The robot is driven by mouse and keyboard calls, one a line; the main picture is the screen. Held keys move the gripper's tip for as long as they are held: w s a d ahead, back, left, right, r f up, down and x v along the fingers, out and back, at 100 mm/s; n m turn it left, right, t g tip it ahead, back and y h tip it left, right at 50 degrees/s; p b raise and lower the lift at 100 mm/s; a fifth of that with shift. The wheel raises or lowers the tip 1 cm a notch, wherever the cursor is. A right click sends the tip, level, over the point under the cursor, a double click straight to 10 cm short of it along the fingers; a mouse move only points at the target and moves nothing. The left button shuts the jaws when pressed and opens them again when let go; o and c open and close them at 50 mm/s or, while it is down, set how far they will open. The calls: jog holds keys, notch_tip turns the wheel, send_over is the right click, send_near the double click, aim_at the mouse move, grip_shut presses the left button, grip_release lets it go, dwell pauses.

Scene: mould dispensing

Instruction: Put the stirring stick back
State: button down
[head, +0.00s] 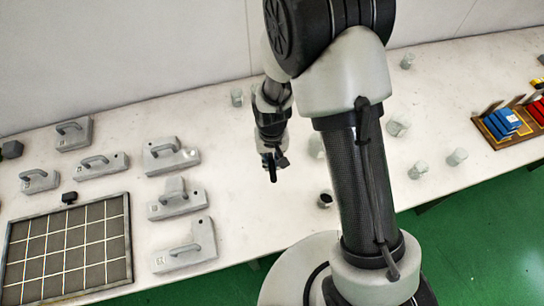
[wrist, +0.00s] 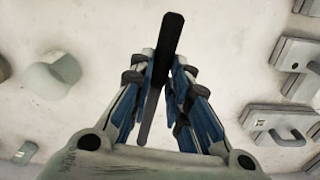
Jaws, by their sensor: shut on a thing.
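The stirring stick (wrist: 170,38) is dark and flat, and in the wrist view it runs between the fingers of my gripper (wrist: 163,82). The fingers are closed on it, with its dark end reaching past the fingertips and a greyer part showing toward the palm. In the head view my gripper (head: 270,153) hangs above the white table, left of my arm, and the dark stick (head: 273,174) shows below it. Its far end appears clear of other things. A small glass beaker (head: 325,199) with dark contents stands near the table's front edge.
Several clear beakers, one at the back (head: 237,97) and others at right (head: 398,125), stand on the table. Grey handled mould blocks (head: 182,204) and a gridded tray (head: 128,240) lie left. A wooden rack (head: 499,142) with blue and red pieces is far right.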

jog(key=shift+f+b, duration=4.15)
jog(key=shift+f, duration=1.6)
jog(key=c, duration=1.4)
grip_release()
jog(key=shift+c, duration=0.2)
jog(key=shift+r, duration=0.15)
notch_tip(320, 180, up, 12)
jog(key=shift+s+f, duration=0.1)
